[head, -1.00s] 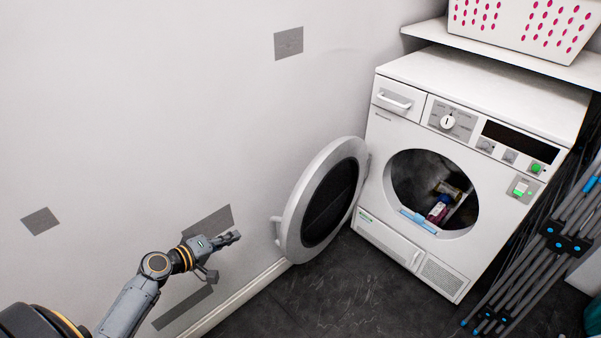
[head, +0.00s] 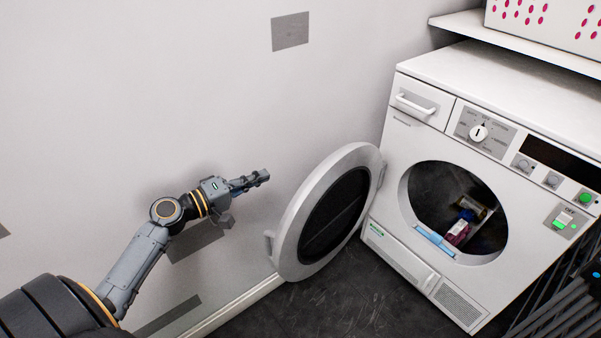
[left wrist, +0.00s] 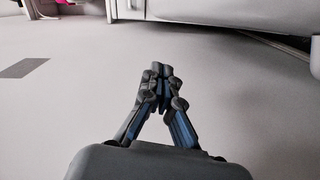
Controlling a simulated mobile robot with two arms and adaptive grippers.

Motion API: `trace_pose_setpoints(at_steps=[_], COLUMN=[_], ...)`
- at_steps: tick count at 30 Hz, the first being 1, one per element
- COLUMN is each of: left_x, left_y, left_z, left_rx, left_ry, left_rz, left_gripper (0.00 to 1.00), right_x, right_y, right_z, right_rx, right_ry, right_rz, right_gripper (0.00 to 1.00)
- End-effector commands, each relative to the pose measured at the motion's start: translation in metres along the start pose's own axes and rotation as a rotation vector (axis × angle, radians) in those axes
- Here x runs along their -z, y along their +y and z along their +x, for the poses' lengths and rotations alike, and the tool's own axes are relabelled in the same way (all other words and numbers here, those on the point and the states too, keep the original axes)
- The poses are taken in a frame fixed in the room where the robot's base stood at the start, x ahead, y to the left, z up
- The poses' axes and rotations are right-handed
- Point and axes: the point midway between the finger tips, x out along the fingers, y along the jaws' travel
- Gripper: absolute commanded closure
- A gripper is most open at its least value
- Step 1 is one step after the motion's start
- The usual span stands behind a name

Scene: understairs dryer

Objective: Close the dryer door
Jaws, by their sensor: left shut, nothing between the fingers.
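The white dryer (head: 405,150) stands against the wall at the right of the head view. Its round door (head: 287,240), with a dark glass centre, is swung wide open to the left on its hinge. A small handle (head: 269,244) sticks out from the door's left edge. The round opening of the dryer shows a few small items (head: 462,226) inside. My left gripper (head: 262,177) is shut and empty, left of the door's upper edge and apart from it in the picture. Its closed fingers also show in the left wrist view (left wrist: 160,80). My right gripper is out of view.
A grey-white wall (head: 150,90) with grey patches runs behind my left arm. A shelf (head: 470,30) with a white basket (head: 545,22) is above the dryer. Dark poles (head: 565,310) stand at the lower right. Dark floor (head: 320,300) is clear before the dryer.

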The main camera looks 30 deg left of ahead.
Motion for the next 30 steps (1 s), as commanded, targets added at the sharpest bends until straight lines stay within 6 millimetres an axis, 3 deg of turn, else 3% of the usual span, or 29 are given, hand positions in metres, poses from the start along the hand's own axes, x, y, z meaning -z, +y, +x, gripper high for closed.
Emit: trace_pose_setpoints(at_steps=[12,19,30], left_x=[0.001,-0.031,-0.039], left_y=[0.002,0.001,-0.001], left_z=[0.087,0.091,0.093], left_rx=[-0.002,0.001,0.001], left_ry=[0.001,0.0,0.001], left_rz=[0.004,0.001,0.001], left_gripper=[1.0,1.0,1.0], right_x=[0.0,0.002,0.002], right_y=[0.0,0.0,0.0], right_z=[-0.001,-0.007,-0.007], right_rx=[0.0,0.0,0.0], right_ry=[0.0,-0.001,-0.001], right_rz=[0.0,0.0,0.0], right_gripper=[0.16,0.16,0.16])
